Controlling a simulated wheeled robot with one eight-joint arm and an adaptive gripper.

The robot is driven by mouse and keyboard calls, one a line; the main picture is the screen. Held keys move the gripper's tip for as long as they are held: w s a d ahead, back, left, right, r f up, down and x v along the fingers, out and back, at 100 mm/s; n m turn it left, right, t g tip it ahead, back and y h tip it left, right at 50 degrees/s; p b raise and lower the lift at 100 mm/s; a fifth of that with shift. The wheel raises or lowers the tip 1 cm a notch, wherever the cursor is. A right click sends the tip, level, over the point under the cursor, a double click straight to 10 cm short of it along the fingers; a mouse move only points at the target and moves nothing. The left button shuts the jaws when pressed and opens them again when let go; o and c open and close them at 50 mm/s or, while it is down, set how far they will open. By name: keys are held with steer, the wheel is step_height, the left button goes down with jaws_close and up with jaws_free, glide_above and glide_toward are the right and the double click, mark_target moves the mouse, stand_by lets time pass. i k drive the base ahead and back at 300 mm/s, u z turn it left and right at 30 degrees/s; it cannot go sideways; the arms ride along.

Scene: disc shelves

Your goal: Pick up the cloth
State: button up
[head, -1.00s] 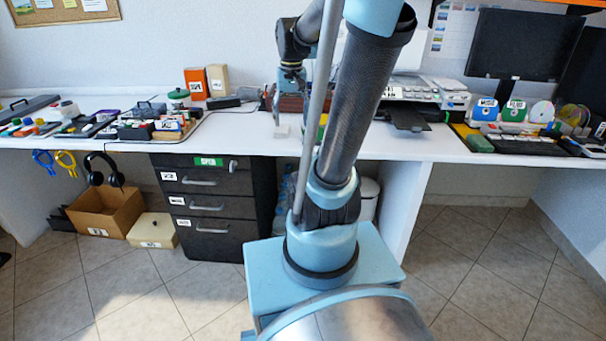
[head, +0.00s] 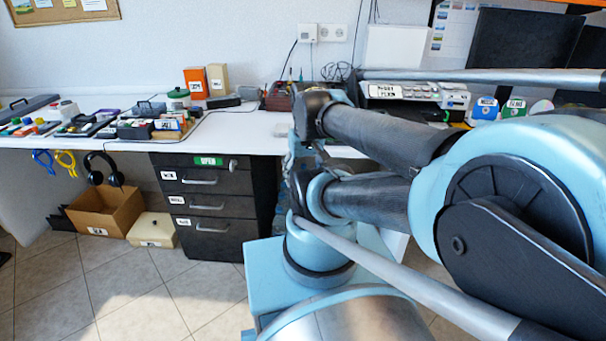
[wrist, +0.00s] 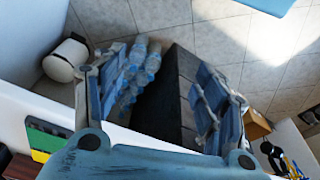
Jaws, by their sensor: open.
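I cannot clearly make out a cloth in either view. In the head view my gripper (head: 295,175) is partly hidden by my arm, close to the desk's front edge and right of the drawers.
A black drawer cabinet (head: 205,200) stands under the desk. Several clear bottles (wrist: 138,72) and a white bin (wrist: 66,58) stand on the floor beyond my fingers. A cardboard box (head: 103,208) is at left. Tools crowd the desk's left end.

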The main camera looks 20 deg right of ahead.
mark_target(282, 130)
steer(key=u, duration=1.3)
steer(key=k, duration=1.5)
steer(key=z, duration=1.25)
steer(key=i, duration=1)
